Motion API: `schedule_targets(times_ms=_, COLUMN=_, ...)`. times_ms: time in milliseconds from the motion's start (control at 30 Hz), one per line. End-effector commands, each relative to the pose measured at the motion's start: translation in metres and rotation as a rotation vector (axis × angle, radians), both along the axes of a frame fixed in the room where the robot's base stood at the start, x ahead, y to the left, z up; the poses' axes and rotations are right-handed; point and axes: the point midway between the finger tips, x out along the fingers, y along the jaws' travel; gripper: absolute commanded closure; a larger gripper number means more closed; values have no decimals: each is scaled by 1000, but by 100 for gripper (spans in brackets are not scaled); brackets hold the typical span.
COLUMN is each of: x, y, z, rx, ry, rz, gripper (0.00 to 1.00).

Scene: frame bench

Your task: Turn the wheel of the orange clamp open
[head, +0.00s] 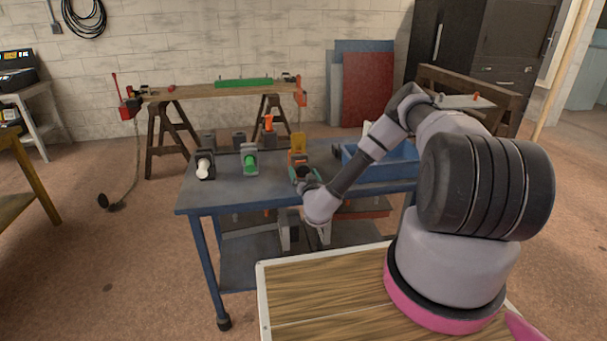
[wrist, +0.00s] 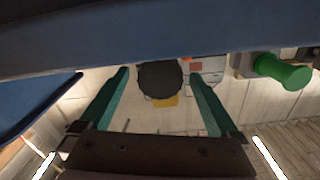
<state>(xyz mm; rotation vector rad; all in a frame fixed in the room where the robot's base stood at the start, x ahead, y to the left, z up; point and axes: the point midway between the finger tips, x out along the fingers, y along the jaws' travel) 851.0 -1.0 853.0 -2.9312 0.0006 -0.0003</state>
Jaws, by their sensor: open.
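The orange clamp (head: 298,145) stands on the blue cart, its upper part orange-yellow. Its lower front is partly hidden by my gripper (head: 304,177). In the wrist view a dark round wheel (wrist: 160,79) faces me, with a small yellow patch below it. My gripper's two green fingers (wrist: 160,74) are open, one on each side of the wheel. Gaps show between the wheel and both fingers, and I see no contact. The wheel's depth between the fingers is hard to tell.
A clamp with a green knob (head: 250,160) stands to the left; its knob also shows in the wrist view (wrist: 284,73). A white-knobbed clamp (head: 204,167) is farther left. A blue bin (head: 402,168) is to the right. The cart top (head: 226,190) is bare along its front left.

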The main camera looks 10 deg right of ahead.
Motion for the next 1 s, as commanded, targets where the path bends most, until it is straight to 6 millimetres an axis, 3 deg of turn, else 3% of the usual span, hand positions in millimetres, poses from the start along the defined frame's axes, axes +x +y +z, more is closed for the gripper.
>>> schedule_targets(times_ms=167, x=0, y=0, z=0, rx=0, ry=0, rz=0, gripper=3)
schedule_targets(times_ms=300, x=0, y=0, z=0, rx=0, ry=0, rz=0, gripper=57)
schedule_targets(times_ms=400, x=0, y=0, z=0, rx=0, ry=0, rz=0, gripper=89)
schedule_targets(times_ms=733, x=-1, y=0, z=0, rx=-50, ry=0, rz=0, gripper=89)
schedule_targets(times_ms=1000, x=-1, y=0, z=-1, rx=-225, ry=1, rz=-1, gripper=89)
